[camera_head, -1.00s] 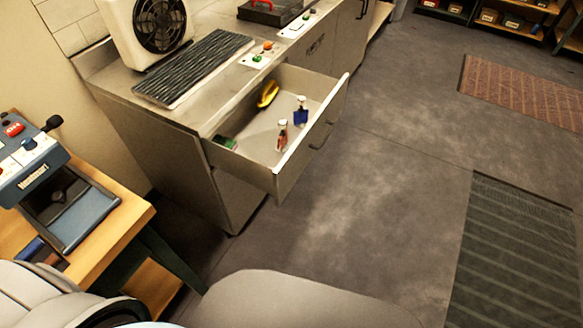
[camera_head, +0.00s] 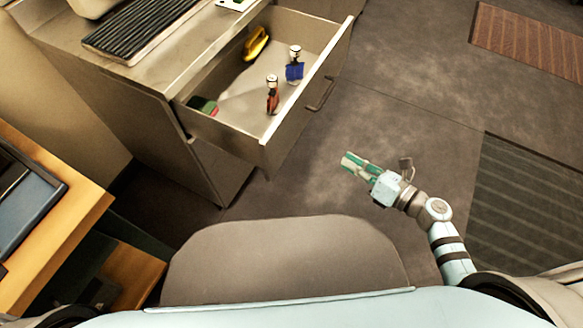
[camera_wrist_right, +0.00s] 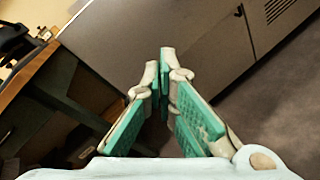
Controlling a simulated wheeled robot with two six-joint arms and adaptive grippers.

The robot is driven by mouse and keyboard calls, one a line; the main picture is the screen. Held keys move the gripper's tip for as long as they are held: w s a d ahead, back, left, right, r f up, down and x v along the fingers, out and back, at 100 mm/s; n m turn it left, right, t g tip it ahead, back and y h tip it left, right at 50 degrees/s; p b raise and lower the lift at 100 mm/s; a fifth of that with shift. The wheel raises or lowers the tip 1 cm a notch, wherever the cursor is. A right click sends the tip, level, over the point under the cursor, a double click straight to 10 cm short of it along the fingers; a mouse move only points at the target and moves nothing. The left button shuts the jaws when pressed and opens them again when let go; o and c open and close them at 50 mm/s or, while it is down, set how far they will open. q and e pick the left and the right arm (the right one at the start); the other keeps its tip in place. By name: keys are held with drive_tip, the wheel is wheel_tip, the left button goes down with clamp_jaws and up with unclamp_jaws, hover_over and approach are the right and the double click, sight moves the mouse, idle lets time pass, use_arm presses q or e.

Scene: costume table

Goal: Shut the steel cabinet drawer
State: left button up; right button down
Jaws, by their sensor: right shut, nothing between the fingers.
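The steel cabinet (camera_head: 130,105) stands at the upper left in the head view, with its drawer (camera_head: 225,138) pulled well out. The drawer's front panel carries a dark bar handle (camera_head: 321,94). Inside lie a yellow object (camera_head: 256,43), a blue-labelled bottle (camera_head: 294,66), a red bottle (camera_head: 272,95) and a green and red item (camera_head: 204,106). My right gripper (camera_head: 350,163) is shut and empty, out over the floor in front of the drawer and apart from it. The right wrist view shows its green finger pads (camera_wrist_right: 163,85) facing a grey cabinet face (camera_wrist_right: 180,40). My left gripper is out of view.
A wooden table (camera_head: 75,225) with a dark blue-screened device (camera_head: 25,205) stands at the left. A black ridged mat (camera_head: 140,27) lies on the cabinet top. The floor (camera_head: 400,110) right of the drawer is clear, with flat mats (camera_head: 525,205) farther right.

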sight(279, 154)
drive_tip(key=w+a+n+g, duration=0.1)
drive_tip(key=a+n, duration=0.2)
drive_tip(key=a, duration=0.2)
drive_tip(key=w+a+f+n+g+y, duration=0.1)
drive_tip(key=w+a+n, duration=0.1)
drive_tip(key=a, duration=0.3)
drive_tip(key=w+a+f+n+g+b, duration=0.1)
drive_tip(key=a+n+g, duration=0.1)
drive_tip(key=a+n, duration=0.2)
drive_tip(key=shift+w+a+f+n, duration=0.15)
drive_tip(key=shift+w+a+n, duration=0.25)
drive_tip(key=shift+n, duration=0.2)
drive_tip(key=shift+y, duration=0.3)
